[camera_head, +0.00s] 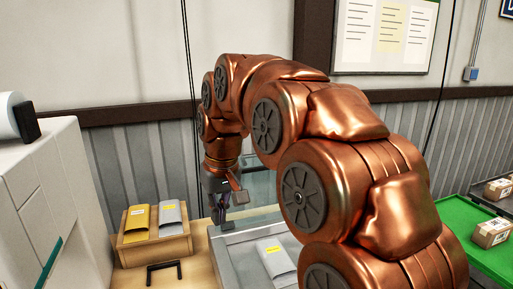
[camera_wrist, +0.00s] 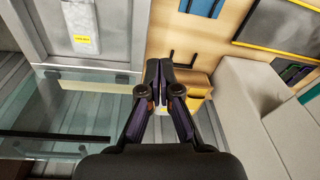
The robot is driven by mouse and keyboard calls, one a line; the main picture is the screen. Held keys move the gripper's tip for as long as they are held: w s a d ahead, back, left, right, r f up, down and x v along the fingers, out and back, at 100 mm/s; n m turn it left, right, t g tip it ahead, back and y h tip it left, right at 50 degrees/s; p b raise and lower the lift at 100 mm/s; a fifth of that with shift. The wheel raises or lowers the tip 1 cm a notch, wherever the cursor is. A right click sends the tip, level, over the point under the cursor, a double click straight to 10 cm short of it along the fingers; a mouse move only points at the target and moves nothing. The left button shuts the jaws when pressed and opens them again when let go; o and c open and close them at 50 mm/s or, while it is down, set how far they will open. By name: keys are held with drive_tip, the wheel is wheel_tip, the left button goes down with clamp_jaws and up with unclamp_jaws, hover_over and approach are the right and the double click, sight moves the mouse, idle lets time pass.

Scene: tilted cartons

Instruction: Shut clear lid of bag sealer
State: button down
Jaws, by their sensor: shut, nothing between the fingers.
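The bag sealer (camera_head: 229,262) is a grey tray-like machine, partly hidden behind my arm. A grey bag with a yellow label (camera_head: 275,258) lies in it, and this bag also shows in the wrist view (camera_wrist: 83,22). The clear lid (camera_head: 262,186) stands raised at the sealer's back; in the wrist view the lid (camera_wrist: 75,118) is a glassy panel at left. My gripper (camera_head: 222,222) is shut and empty, near the sealer's back left corner. In the wrist view my gripper (camera_wrist: 159,66) points past the sealer's edge, to the right of the lid. I cannot tell whether it touches the lid.
A wooden box (camera_head: 155,245) with a yellow and a grey packet stands left of the sealer. A black handle (camera_head: 164,270) is in front of it. A white cabinet (camera_head: 50,200) stands at left. A green surface with cartons (camera_head: 492,232) is at right.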

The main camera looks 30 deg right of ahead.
drive_tip(key=w+d+r+m+t, duration=0.1)
drive_tip(key=w+d+r+t, duration=0.1)
drive_tip(key=w+d+r, duration=0.85)
wheel_tip(320, 180, up, 3)
drive_tip(key=m+t+h+p, duration=0.1)
drive_tip(key=m+t+h, duration=0.1)
hover_over(257, 162)
drive_tip(key=b+x, duration=0.1)
drive_tip(key=x, duration=0.4)
drive_tip(key=b+x, duration=0.2)
drive_tip(key=x, duration=0.3)
drive_tip(key=shift+w+d+r, duration=0.1)
drive_tip(key=shift+d, duration=0.1)
drive_tip(key=shift+s+a+f, duration=0.15)
drive_tip(key=shift+s+a, duration=0.05)
drive_tip(key=shift+s, duration=0.7)
drive_tip(key=shift+s+a+f, duration=0.1)
drive_tip(key=shift+s+a, duration=0.15)
drive_tip(key=shift+s, duration=0.65)
drive_tip(key=shift+s, duration=0.15)
